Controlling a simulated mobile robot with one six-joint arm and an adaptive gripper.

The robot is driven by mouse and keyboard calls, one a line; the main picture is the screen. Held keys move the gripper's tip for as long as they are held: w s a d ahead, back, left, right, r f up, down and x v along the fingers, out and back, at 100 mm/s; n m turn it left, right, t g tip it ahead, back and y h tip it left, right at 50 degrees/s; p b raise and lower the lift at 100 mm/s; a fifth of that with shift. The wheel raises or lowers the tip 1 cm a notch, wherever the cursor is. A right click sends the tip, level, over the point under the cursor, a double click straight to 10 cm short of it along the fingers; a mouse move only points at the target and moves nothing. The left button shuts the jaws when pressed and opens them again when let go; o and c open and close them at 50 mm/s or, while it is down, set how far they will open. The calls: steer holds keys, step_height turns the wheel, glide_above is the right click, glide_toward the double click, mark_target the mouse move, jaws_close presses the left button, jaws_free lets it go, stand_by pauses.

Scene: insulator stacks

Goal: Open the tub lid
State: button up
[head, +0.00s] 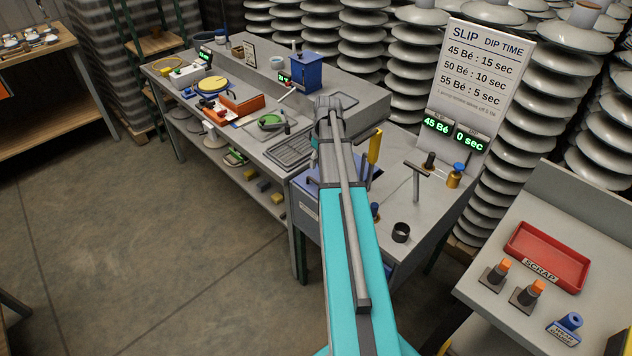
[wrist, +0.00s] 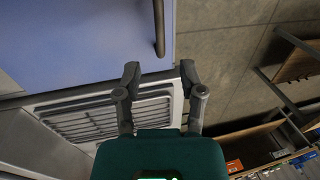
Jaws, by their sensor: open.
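The tub's blue lid (head: 308,186) shows left of my arm in the head view, with much of it hidden behind the arm. In the wrist view the flat blue lid (wrist: 85,45) fills the upper left and looks closed. A dark bar handle (wrist: 159,28) runs along its right part. My gripper (wrist: 159,74) is open and empty. Its two fingers point toward the lid's near edge, with the handle ahead and roughly in line with the gap between them. The fingers look apart from the handle. In the head view the fingertips cannot be made out behind my arm.
A grey slatted rack (head: 291,148) lies left of the tub; it also shows below the lid in the wrist view (wrist: 105,115). A yellow-handled part (head: 375,146) and a T-shaped stand (head: 416,178) are at right. A dark ring (head: 401,232) is nearer. The floor (head: 130,240) is clear.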

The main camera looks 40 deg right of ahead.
mark_target(316, 177)
steer(key=shift+a+f+b, duration=0.2)
steer(key=shift+f+b, duration=0.75)
steer(key=shift+f, duration=0.1)
steer(key=shift+a+f+b, duration=0.25)
steer(key=shift+f+b, duration=0.7)
steer(key=shift+f, duration=0.1)
steer(key=shift+a+f+b, duration=0.2)
steer(key=shift+f+b, duration=0.75)
steer(key=shift+f, duration=0.1)
steer(key=shift+c, duration=0.2)
jaws_close()
